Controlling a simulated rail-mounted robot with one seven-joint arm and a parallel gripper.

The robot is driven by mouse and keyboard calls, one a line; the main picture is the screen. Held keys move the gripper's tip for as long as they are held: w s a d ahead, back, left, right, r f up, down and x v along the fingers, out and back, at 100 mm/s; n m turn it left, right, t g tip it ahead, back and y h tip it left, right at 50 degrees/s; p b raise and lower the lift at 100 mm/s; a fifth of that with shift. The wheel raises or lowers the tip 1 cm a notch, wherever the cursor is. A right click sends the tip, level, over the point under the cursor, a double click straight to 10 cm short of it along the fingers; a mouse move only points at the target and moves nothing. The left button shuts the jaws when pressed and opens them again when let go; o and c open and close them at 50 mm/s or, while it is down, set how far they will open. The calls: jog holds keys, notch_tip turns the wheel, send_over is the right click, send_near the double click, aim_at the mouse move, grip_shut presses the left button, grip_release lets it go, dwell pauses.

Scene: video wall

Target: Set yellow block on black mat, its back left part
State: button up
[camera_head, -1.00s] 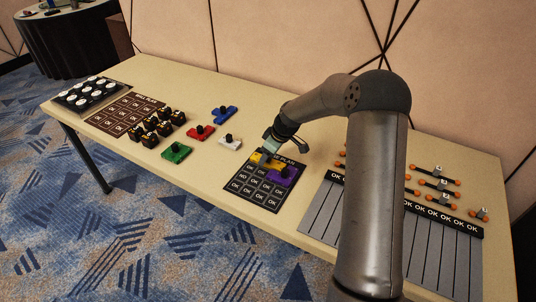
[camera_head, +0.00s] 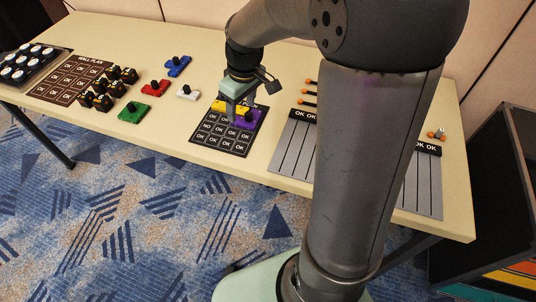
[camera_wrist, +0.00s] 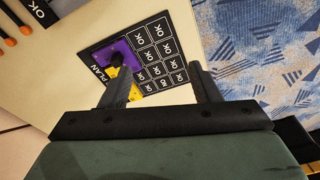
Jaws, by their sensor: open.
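The black mat (camera_head: 218,138) with rows of OK cells lies on the table, and it also shows in the wrist view (camera_wrist: 160,52). The yellow block (camera_head: 219,106) lies on the mat's back left part. In the wrist view the yellow block (camera_wrist: 136,93) is partly hidden by one finger. The purple block (camera_head: 249,119) with a dark knob lies to its right on the mat and shows in the wrist view (camera_wrist: 108,55). My gripper (camera_wrist: 160,72) is open and empty above the mat, close over the yellow block. Whether a finger touches it I cannot tell.
Blue (camera_head: 178,66), red (camera_head: 155,89), white (camera_head: 188,93) and green (camera_head: 135,113) blocks lie left of the mat. Several black-and-yellow pieces (camera_head: 104,90) stand by a brown plan board (camera_head: 66,80). A grey striped board (camera_head: 294,143) lies to the right.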

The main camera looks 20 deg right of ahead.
jog(key=s+m+g+h, duration=0.1)
jog(key=s+m, duration=0.5)
jog(key=s, duration=1.5)
